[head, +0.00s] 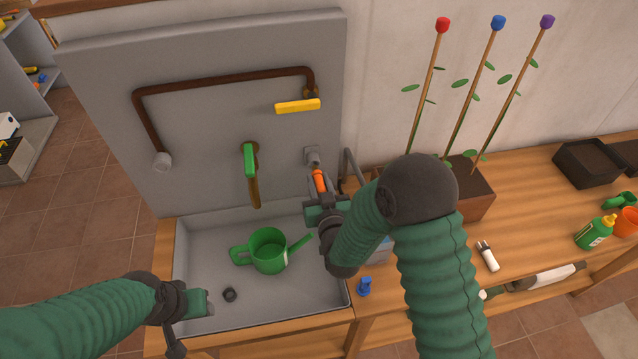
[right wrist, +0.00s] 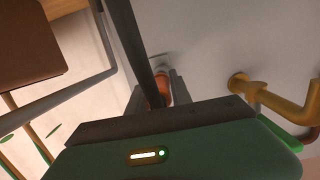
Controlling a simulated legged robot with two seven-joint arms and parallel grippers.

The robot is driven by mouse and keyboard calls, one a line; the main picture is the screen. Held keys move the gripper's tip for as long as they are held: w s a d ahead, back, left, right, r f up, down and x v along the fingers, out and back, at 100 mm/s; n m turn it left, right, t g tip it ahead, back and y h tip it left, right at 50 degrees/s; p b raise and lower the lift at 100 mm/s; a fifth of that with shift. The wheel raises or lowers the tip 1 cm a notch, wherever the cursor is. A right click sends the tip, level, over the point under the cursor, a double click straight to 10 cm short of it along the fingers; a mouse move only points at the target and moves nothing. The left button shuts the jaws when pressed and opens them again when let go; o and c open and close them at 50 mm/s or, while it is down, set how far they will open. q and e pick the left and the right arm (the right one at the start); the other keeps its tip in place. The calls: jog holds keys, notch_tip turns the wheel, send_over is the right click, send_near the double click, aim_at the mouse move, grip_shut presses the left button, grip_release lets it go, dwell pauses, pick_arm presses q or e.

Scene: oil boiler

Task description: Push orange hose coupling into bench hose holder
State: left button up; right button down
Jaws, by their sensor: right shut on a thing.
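The orange hose coupling (head: 319,181) is in front of the grey back panel, just below a short grey fitting (head: 312,155). I cannot tell whether they touch. My right gripper (head: 319,197) is shut on the coupling. In the right wrist view only a small orange part of the coupling (right wrist: 155,92) shows between the fingers, partly hidden by a dark bar. I cannot tell for sure which part is the bench hose holder; a bent grey bar (head: 350,165) stands just right of the coupling. My left gripper (head: 198,303) is over the sink's front left; its jaws are unclear.
A green-handled tap (head: 250,160) and yellow lever (head: 297,106) are on the panel. A planter (head: 478,190) stands on the wooden bench (head: 535,215) at right.

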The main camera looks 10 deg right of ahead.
aim_at(316, 174)
jog(key=shift+w+b, duration=0.35)
jog(key=shift+w, duration=1.2)
jog(key=c, duration=1.1)
grip_release()
jog(key=shift+s, duration=0.1)
jog(key=s+p, duration=0.2)
jog(key=s, duration=0.3)
jog(key=s+r+p, duration=0.1)
jog(key=s+p, duration=0.2)
jog(key=s, duration=0.3)
jog(key=s+r+p, duration=0.1)
jog(key=s+p, duration=0.2)
jog(key=s, duration=0.2)
jog(key=shift+s+r, duration=0.15)
jog(key=shift+s, duration=0.15)
jog(key=shift+w, duration=0.1)
